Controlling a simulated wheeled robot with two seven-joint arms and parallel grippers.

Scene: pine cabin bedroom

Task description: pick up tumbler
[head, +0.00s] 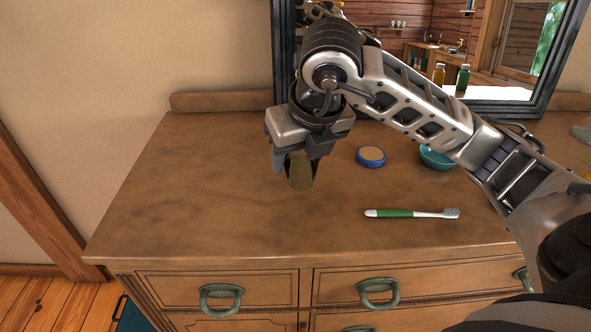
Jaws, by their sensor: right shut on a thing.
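The tumbler (300,172) is a translucent olive-brown cup in the head view, over the left-middle part of the wooden dresser. My right gripper (296,170) is shut on it from above, and the fingers hide part of its sides. I cannot tell whether its base touches the dresser top. My right arm comes in from the right side and reaches across the dresser. My left gripper is not in view.
A toothbrush (411,213), a round blue tin (371,156) and a teal bowl (436,157) sit on the dresser (190,200) to the right. A dark-framed mirror (284,60) stands behind. The dresser's left side is clear.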

